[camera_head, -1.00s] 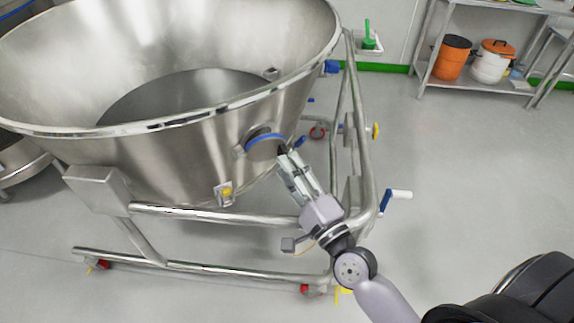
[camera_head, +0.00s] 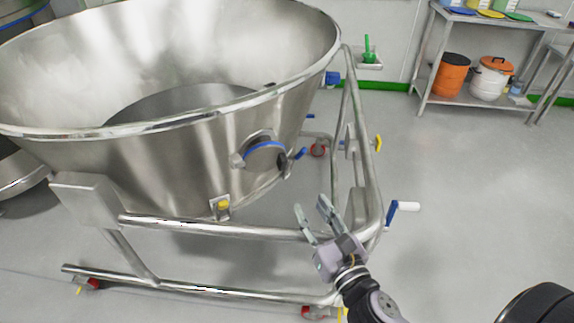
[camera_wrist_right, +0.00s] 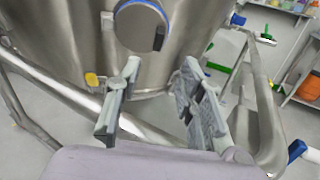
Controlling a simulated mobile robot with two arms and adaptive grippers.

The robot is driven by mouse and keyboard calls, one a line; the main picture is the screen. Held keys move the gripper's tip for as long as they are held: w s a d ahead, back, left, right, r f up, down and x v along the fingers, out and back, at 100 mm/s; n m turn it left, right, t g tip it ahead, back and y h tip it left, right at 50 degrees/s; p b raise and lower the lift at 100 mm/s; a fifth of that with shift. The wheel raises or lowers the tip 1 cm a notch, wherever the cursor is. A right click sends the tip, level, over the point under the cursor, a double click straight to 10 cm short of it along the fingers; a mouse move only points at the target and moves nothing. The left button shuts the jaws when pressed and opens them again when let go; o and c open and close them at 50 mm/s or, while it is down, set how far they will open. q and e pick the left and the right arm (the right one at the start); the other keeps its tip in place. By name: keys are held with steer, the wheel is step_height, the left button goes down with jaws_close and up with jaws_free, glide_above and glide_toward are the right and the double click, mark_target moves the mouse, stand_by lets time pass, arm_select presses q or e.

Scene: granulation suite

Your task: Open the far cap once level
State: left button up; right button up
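A round cap with a blue rim (camera_head: 264,148) sits on the side wall of the large steel bowl (camera_head: 150,165). A dark clamp part (camera_head: 286,164) is at its right edge. The cap's grey face and blue rim also show in the right wrist view (camera_wrist_right: 141,26), beyond the fingers. I cannot tell whether the cap is latched. My right gripper (camera_head: 312,205) is open and empty, below and to the right of the cap, with a clear gap to it. Its two spread fingers also show in the wrist view (camera_wrist_right: 152,92). My left gripper is not in view.
The bowl stands in a tubular steel frame (camera_head: 215,228) on castors, with a rail close to my right gripper. A yellow-topped fitting (camera_head: 221,206) is on the bowl's lower wall. A blue-and-white crank (camera_head: 402,208) sticks out at right.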

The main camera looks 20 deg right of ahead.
glide_toward(285, 163)
steer(key=w, duration=0.7)
steer(key=shift+w+a, duration=0.1)
steer(key=shift+w, duration=0.05)
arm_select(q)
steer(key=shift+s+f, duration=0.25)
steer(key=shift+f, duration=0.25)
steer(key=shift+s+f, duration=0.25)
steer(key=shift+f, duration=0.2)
arm_select(e)
steer(key=shift+w, duration=0.7)
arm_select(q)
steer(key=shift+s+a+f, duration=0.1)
arm_select(e)
jaws_close()
